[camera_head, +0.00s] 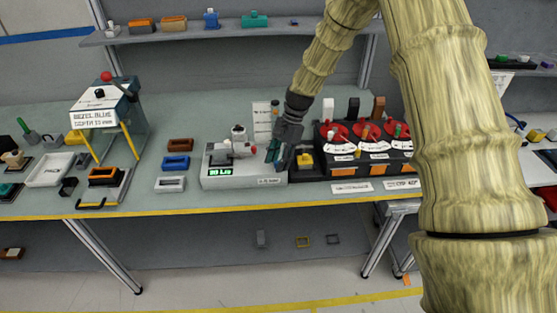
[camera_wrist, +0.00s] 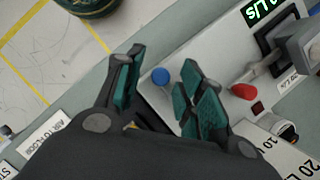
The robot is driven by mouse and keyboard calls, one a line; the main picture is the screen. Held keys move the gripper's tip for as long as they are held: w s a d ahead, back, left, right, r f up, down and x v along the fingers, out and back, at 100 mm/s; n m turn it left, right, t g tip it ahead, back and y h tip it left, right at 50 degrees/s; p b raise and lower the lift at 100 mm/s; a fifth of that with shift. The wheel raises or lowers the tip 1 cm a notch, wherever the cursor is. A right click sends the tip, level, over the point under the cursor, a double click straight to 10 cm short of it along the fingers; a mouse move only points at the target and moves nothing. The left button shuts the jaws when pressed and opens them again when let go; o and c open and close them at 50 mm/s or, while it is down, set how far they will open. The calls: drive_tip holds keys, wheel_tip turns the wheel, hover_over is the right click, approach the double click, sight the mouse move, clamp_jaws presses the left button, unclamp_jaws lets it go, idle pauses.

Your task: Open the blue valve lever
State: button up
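The blue valve lever shows as a round blue knob (camera_wrist: 160,76) in the wrist view, at the edge of a light grey panel (camera_wrist: 215,60). My gripper (camera_wrist: 165,88) is open, with a teal-padded finger on each side of the knob in the picture. The knob looks close to the right finger; I cannot tell whether they touch. In the head view my gripper (camera_head: 274,156) points down at the right end of the grey dashboard module (camera_head: 245,178). The blue knob is not distinguishable there, probably hidden by the fingers.
A red knob (camera_wrist: 243,91) and a green lit display (camera_wrist: 262,12) are on the same panel, right of my fingers. A black box with red dials (camera_head: 366,131) stands right of my gripper. Blue and white trays (camera_head: 170,184) lie to the left.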

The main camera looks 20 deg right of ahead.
drive_tip(key=v, duration=1.2)
drive_tip(key=shift+d, duration=0.1)
